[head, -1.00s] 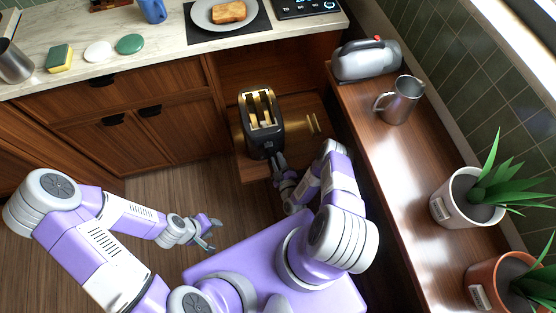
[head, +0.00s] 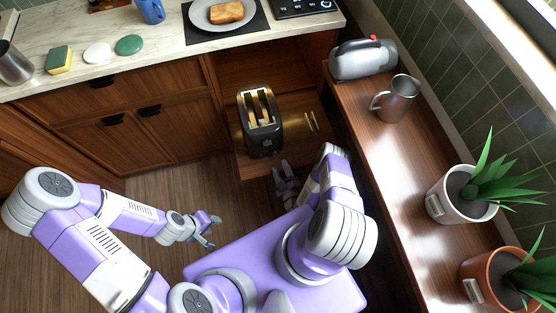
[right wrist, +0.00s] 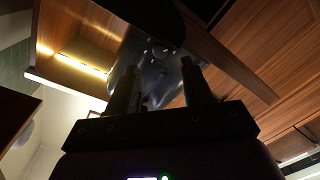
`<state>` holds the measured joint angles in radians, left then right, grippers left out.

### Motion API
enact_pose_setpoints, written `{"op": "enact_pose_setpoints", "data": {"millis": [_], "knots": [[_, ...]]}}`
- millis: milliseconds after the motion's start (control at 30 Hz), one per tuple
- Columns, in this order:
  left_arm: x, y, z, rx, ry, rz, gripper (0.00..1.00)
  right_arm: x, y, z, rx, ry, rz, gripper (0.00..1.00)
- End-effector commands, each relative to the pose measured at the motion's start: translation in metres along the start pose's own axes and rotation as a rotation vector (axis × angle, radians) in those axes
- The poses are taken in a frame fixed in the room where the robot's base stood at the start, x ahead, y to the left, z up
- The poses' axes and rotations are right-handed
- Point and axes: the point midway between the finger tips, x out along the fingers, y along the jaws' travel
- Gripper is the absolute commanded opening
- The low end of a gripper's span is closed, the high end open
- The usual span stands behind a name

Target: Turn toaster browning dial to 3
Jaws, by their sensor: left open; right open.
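The black toaster (head: 261,137) stands on a low wooden shelf, with two bread slices in its slots. In the right wrist view the dark toaster front (right wrist: 150,72) shows a round browning dial (right wrist: 160,52) with pale marks around it; the setting is too small to read. My right gripper (head: 282,168) is open and empty, just in front of the toaster and apart from it. Its two fingers also show in the right wrist view (right wrist: 160,80), below the dial. My left gripper (head: 213,230) is open and empty over the floor at the left.
The toaster's wooden shelf (head: 248,168) has wooden tongs (head: 313,121) lying right of the toaster. Free floor lies left of the shelf.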

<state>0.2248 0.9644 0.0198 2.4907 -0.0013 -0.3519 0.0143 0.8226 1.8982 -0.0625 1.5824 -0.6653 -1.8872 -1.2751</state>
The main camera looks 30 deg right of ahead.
Motion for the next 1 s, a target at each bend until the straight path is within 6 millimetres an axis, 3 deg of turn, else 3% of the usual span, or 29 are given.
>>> {"op": "enact_pose_setpoints", "data": {"millis": [200, 633, 1000], "knots": [[-0.005, 0.002, 0.000, 0.000, 0.000, 0.000, 0.43, -0.021, 0.000, 0.000, 0.000, -0.001, 0.000, 0.50], [-0.001, 0.000, 0.000, 0.000, 0.000, 0.000, 0.43, -0.020, -0.001, 0.000, 0.041, -0.006, -0.017, 0.49], [0.036, -0.014, -0.002, 0.000, 0.000, 0.000, 0.43, -0.011, 0.008, -0.014, 0.541, -0.191, -0.159, 0.49]]}}
